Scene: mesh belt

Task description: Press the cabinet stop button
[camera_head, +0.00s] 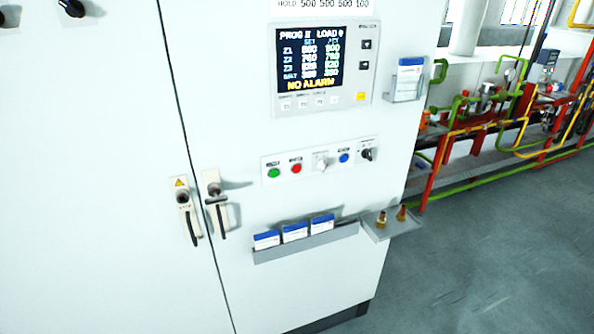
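A white control cabinet (225,110) fills the left and middle of the head view. On its front is a button panel (307,174) with a green button (274,173), a red button (296,168), a pale knob or switch (321,162), a blue button (344,157) and a black rotary switch (367,154). The labels above them are too small to read; the red button looks like the stop button. Nothing covers the panel. Neither of my grippers is in view.
A display (323,62) reading "NO ALARM" is above the buttons. A card rack (305,242) and a small shelf (392,228) with two brass-coloured pieces stick out below. Two door handles (215,205) are at left. Pipes (500,120) run behind right; the floor (480,260) is clear.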

